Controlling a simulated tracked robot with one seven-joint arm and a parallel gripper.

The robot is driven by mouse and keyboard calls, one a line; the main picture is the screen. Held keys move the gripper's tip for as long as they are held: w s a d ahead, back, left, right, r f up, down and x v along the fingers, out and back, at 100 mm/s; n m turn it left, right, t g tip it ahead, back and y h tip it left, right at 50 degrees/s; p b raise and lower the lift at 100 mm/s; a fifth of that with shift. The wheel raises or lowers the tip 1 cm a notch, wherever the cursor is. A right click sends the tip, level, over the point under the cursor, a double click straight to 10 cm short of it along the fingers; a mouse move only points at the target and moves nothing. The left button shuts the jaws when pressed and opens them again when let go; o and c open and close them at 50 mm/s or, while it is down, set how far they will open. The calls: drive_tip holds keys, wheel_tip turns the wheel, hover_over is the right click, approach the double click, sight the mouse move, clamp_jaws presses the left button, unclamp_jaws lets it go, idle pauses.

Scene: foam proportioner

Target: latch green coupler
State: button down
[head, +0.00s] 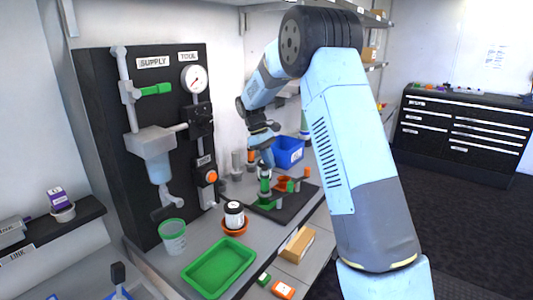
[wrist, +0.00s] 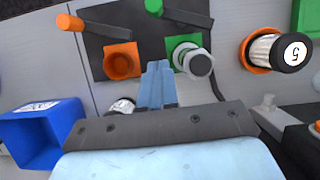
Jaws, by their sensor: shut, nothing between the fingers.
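The green coupler (wrist: 178,45) is a green square block on a dark plate, with a grey-white cylindrical fitting (wrist: 199,64) seated in its opening. Its dark lever (wrist: 187,14) lies beside the block and ends in a green tip (wrist: 154,7). My gripper (wrist: 158,68) is shut and empty, with its fingertips over the plate between the green coupler and the orange coupler (wrist: 121,62). In the head view, my gripper (head: 267,163) points down just above the coupler plate, and its fingertips partly merge with the fittings there. I cannot tell whether it touches anything.
The orange coupler has its own orange-tipped lever (wrist: 100,28). A blue bin (head: 288,151) stands behind the plate. A black-and-white jar (head: 234,214) sits in an orange ring at the front left. A green tray (head: 218,268) and a clear green-rimmed cup (head: 172,238) stand nearer.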

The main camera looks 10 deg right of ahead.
drive_tip(key=s+d+f, duration=0.3)
drive_tip(key=d, duration=0.1)
drive_tip(key=shift+s+f, duration=0.3)
drive_tip(key=shift+s, duration=0.1)
